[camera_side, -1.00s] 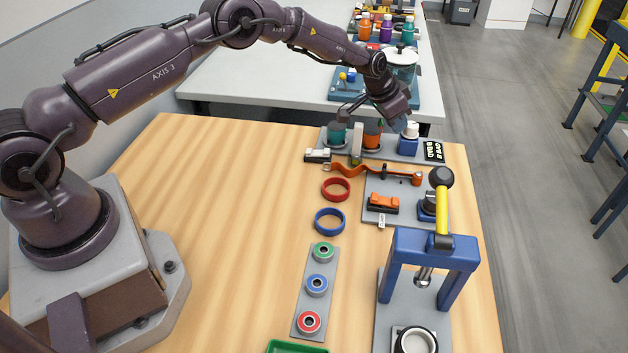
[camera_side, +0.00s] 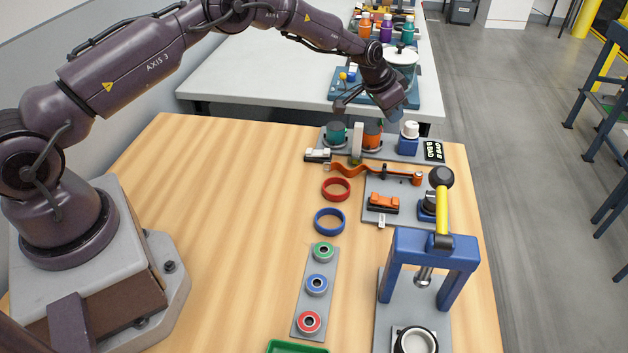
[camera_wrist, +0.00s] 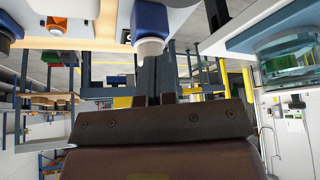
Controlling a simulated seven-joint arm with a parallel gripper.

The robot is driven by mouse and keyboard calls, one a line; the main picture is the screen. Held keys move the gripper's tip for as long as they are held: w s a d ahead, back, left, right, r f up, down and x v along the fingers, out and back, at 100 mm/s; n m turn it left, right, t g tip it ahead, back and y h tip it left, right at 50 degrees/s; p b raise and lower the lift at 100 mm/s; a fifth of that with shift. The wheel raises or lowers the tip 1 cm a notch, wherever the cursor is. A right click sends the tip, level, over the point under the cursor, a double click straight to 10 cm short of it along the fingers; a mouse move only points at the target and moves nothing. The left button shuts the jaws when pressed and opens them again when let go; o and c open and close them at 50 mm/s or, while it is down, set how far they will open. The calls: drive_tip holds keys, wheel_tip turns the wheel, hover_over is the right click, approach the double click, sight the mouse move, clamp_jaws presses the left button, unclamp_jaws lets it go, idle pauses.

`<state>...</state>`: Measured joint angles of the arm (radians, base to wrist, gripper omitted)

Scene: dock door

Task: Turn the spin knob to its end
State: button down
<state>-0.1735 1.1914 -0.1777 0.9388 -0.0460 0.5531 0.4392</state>
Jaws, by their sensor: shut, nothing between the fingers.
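A blue block with a round white knob (camera_side: 410,129) stands on the grey panel at the far end of the wooden table; I take it to be the spin knob, though no label confirms this. It seems to be the blue block with a pale round cap (camera_wrist: 150,46) in the wrist view, close to the fingers. My gripper (camera_side: 394,119) is shut and empty, just left of and above the white knob in the side view. In the wrist view its dark fingers (camera_wrist: 157,75) are together. I cannot tell whether they touch the knob.
A lever press (camera_side: 435,250) stands at the front right. The left-middle tabletop is clear.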

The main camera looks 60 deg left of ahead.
drive_tip(key=shift+r, duration=1.95)
drive_tip(key=shift+d, duration=0.1)
drive_tip(key=s+d+r+y, duration=0.1)
drive_tip(key=s+d+r, duration=0.1)
drive_tip(key=s+r, duration=0.8)
drive_tip(key=s+d+r, duration=0.1)
drive_tip(key=s+r, duration=0.6)
drive_tip(key=r, duration=0.5)
drive_tip(key=s+n, duration=0.3)
drive_tip(key=s, duration=2.4)
drive_tip(key=shift+y, duration=0.3)
